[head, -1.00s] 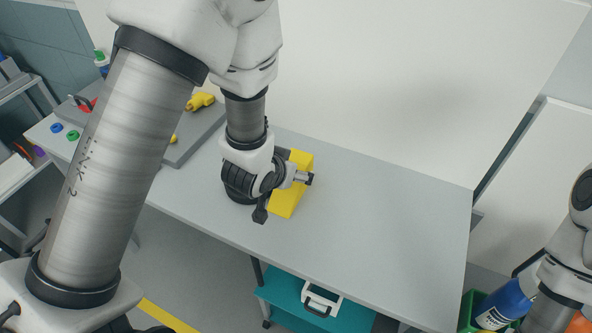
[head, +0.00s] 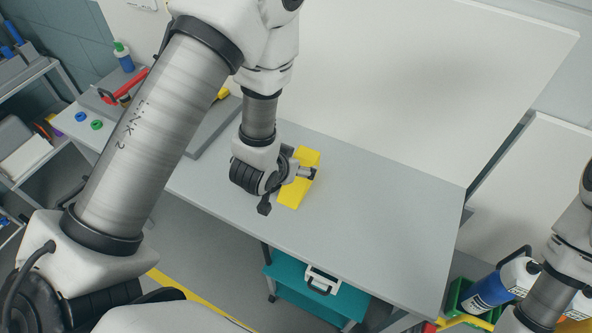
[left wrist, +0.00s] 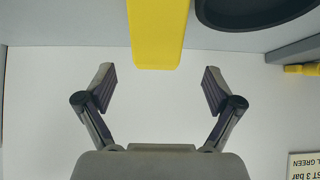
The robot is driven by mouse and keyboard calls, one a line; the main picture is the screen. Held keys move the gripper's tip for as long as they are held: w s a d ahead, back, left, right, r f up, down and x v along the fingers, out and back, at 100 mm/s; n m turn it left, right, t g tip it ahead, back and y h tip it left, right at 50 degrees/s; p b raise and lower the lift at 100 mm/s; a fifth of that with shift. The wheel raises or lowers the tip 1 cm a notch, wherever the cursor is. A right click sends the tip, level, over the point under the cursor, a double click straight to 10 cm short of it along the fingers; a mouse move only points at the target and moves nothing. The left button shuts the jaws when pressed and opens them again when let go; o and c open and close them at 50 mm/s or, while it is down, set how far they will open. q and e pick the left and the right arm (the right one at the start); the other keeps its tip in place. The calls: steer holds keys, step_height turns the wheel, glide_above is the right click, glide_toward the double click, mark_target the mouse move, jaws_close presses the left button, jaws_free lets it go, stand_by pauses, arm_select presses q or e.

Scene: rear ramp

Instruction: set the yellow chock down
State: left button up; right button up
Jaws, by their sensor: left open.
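The yellow chock (head: 307,160) is on the grey table (head: 380,210), partly hidden behind my left gripper in the head view. My left gripper (head: 288,190) is at the chock, with its fingers spread. In the left wrist view the yellow chock (left wrist: 158,35) comes in from the top edge, and its near end lies about level with the tips of my open left gripper (left wrist: 160,82). A clear gap shows between the chock and each finger. My right gripper is out of view; only part of the right arm shows at the right edge.
A white panel (head: 400,80) stands behind the table. A teal cart (head: 315,295) is below. A blue bottle (head: 488,290) is at lower right. The table's right half is bare.

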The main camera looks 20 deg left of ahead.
mark_target(302, 163)
arm_select(q)
steer(key=p+x, duration=0.3)
steer(key=x, duration=0.4)
steer(key=shift+d+f, duration=0.15)
steer(key=shift+w+f, duration=0.2)
steer(key=shift+s+r, duration=0.1)
steer(key=c, duration=1.3)
jaws_close()
